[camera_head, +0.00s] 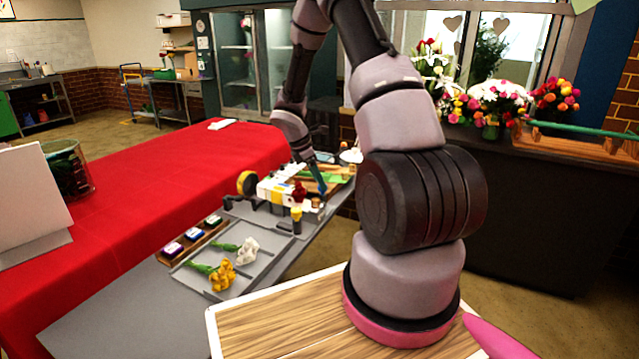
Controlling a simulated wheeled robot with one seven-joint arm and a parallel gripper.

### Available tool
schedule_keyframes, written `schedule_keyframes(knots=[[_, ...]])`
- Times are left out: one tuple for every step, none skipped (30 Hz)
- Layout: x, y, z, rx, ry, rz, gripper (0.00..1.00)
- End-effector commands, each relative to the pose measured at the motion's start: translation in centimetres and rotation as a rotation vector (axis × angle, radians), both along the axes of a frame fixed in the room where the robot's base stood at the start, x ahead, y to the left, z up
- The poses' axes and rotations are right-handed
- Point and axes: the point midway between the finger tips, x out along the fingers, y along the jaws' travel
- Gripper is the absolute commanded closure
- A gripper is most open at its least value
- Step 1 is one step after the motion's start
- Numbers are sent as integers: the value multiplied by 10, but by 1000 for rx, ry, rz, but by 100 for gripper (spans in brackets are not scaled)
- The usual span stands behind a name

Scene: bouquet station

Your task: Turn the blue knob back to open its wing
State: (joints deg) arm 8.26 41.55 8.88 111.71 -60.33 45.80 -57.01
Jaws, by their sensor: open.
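My gripper (318,181) is at the end of the arm, just above the right side of a white device (281,188) with yellow parts on the grey bench. It is small and partly hidden in this view; a dark bluish finger shows, and I see nothing held in it. I cannot make out the blue knob or its wing; the device is small, and my arm and gripper crowd its right side. A red rose (299,191) stands upright at the device's front right, above a small yellow piece (296,213).
A grey tray (262,262) in front holds yellow flowers (222,274) and a white flower (247,250). A wooden rack (180,259) with small dark-lidded blocks lies left of it. The red-covered table (130,215) has free room.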

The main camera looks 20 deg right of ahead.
Motion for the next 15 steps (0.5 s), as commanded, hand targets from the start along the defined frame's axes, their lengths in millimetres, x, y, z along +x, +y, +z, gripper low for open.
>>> schedule_keyframes(knots=[[-1,-3,-6,0,2,0,31],[0,-4,-9,0,1,1,31],[0,-5,-12,0,0,1,31],[-1,-6,-14,0,0,0,31],[-1,-7,-15,0,0,0,31],[-1,-7,-17,0,0,0,31],[-1,-7,-17,0,0,0,31],[-1,-8,-18,0,0,-1,31],[-1,-8,-18,0,0,-1,31],[-1,-8,-18,0,0,-1,31],[-1,-8,-18,0,0,-1,31],[-1,-8,-18,0,0,-1,31],[-1,-8,-18,0,-1,-1,31],[-1,-8,-18,0,0,-1,31],[-1,-8,-18,0,0,-1,35]])
